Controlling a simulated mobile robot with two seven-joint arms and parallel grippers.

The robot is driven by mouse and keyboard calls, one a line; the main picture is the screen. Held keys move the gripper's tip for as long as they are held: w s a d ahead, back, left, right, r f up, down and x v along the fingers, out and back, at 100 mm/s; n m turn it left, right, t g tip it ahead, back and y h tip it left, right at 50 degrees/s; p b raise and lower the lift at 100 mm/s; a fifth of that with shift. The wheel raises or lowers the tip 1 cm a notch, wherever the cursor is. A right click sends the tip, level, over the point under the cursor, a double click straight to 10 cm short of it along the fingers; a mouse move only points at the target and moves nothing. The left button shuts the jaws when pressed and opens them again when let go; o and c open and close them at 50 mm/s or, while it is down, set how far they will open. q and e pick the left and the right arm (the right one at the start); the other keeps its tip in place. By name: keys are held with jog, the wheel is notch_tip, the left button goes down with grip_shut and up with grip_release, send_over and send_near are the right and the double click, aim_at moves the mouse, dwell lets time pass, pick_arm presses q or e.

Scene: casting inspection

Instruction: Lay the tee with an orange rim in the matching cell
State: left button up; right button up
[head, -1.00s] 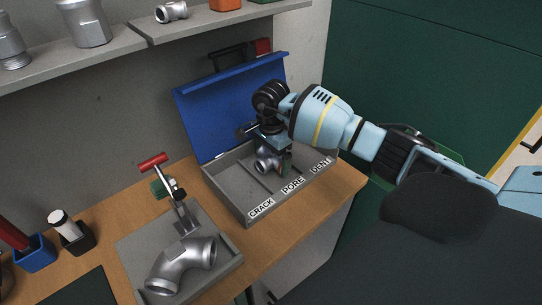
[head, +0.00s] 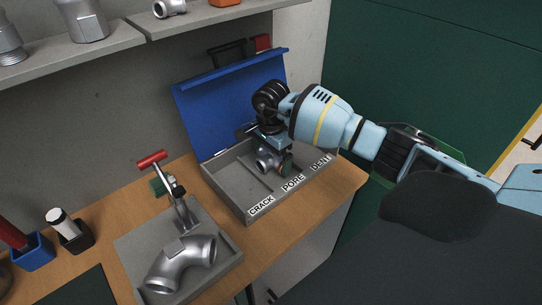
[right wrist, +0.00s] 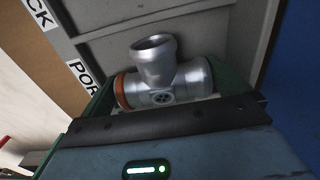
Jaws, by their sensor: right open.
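The silver tee (head: 266,161) has an orange rim on one end, plain in the right wrist view (right wrist: 165,82), and a round dark speckled mark on its body. It is in the open grey case (head: 231,204), by the middle cell labelled PORE (head: 293,184). My right gripper (head: 276,162) is open just over the tee, its green fingers on either side of it. My left gripper is not in view.
The cells labelled CRACK (head: 261,205) and DENT (head: 320,163) lie either side. The blue lid (head: 235,105) stands open behind. A silver elbow (head: 180,264) lies on a grey fixture with a red-handled clamp (head: 152,159). Shelves with fittings hang above.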

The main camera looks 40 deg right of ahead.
aim_at(271, 154)
notch_tip(271, 154, up, 8)
dwell(0.4)
dwell(0.6)
